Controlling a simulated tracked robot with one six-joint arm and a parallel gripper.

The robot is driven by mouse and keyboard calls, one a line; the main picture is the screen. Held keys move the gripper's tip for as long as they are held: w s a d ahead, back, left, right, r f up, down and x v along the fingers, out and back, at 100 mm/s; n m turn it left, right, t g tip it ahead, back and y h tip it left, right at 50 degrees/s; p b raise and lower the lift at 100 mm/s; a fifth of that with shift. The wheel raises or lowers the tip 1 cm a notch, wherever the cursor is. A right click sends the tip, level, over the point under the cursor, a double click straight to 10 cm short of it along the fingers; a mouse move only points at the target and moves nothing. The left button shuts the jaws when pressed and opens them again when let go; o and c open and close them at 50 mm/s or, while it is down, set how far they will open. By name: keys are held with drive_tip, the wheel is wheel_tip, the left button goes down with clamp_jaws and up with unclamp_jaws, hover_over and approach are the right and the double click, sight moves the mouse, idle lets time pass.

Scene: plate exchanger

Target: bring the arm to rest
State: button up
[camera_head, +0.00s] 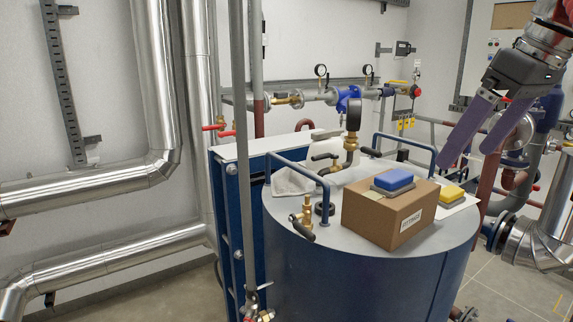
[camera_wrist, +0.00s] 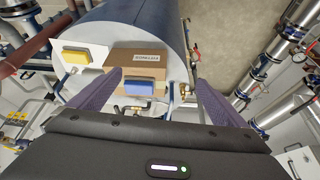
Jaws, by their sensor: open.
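My gripper (camera_head: 472,135) is at the upper right of the head view, above and to the right of the blue tank (camera_head: 365,275). Its two purple fingers are spread apart with nothing between them. In the wrist view my gripper (camera_wrist: 160,100) is open too, with the tank top and a box beyond the fingertips. The cardboard box (camera_head: 385,222) stands on the tank top, and a blue sponge-like block (camera_head: 393,180) lies on it. The block also shows in the wrist view (camera_wrist: 139,89). My fingers appear apart from all of these.
A yellow block (camera_head: 452,194) lies on a white sheet beside the box. A gauge with valve (camera_head: 353,130) and blue handrails (camera_head: 288,175) rise from the tank top. A grey vertical pipe (camera_head: 242,150) stands in front. Silvery pipes (camera_head: 520,245) are at right.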

wheel_tip(320, 180, down, 16)
drive_tip(key=w+m+h, duration=0.2)
drive_tip(key=m, duration=0.5)
drive_tip(key=s+a+f, duration=0.7)
drive_tip(key=s+f, duration=0.1)
drive_tip(key=f, duration=0.1)
drive_tip(key=s+a+f+n+t, duration=0.1)
drive_tip(key=s+a+f, duration=0.5)
drive_tip(key=f, duration=0.3)
drive_tip(key=shift+s+a+f, duration=0.25)
drive_tip(key=shift+s+a, duration=0.15)
drive_tip(key=shift+s, duration=0.5)
